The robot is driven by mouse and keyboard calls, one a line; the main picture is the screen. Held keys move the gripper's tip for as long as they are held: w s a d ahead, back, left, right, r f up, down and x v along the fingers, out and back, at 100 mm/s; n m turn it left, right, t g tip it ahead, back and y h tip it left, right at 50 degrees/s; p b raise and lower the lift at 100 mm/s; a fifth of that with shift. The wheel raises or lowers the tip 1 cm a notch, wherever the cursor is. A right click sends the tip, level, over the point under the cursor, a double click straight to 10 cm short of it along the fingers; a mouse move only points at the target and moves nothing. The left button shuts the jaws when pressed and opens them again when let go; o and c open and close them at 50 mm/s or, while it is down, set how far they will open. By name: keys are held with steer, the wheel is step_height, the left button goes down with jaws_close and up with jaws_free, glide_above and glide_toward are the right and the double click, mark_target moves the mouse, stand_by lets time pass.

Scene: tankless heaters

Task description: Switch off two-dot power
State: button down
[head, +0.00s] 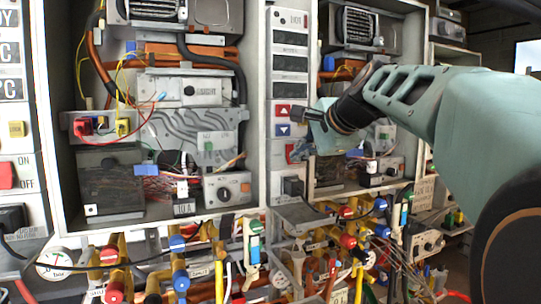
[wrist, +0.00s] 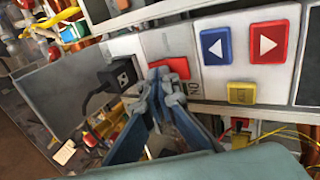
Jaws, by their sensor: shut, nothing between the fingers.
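A red rocker switch (wrist: 172,46) with an ON label sits on the white strip of a grey control panel in the wrist view. In the head view a part of the red switch (head: 290,152) shows beside my gripper (head: 303,148). My gripper (wrist: 166,84) is shut and empty, its fingertips in front of the lower part of the switch and covering some of it. I cannot tell whether they touch it. Two-dot markings cannot be made out in either view.
Beside the switch are a blue arrow button (wrist: 214,46), a red arrow button (wrist: 268,43) and a yellow button (wrist: 241,93). A black plug (wrist: 119,75) juts out close by. Another red ON/OFF switch (head: 6,175) is at far left. Pipes and valves crowd below.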

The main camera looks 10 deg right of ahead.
steer(key=shift+f+b, duration=0.2)
steer(key=shift+b, duration=0.2)
steer(key=shift+f+b, duration=0.15)
steer(key=shift+b, duration=0.2)
steer(key=shift+w+t+b, duration=0.15)
steer(key=shift+t+b, duration=0.15)
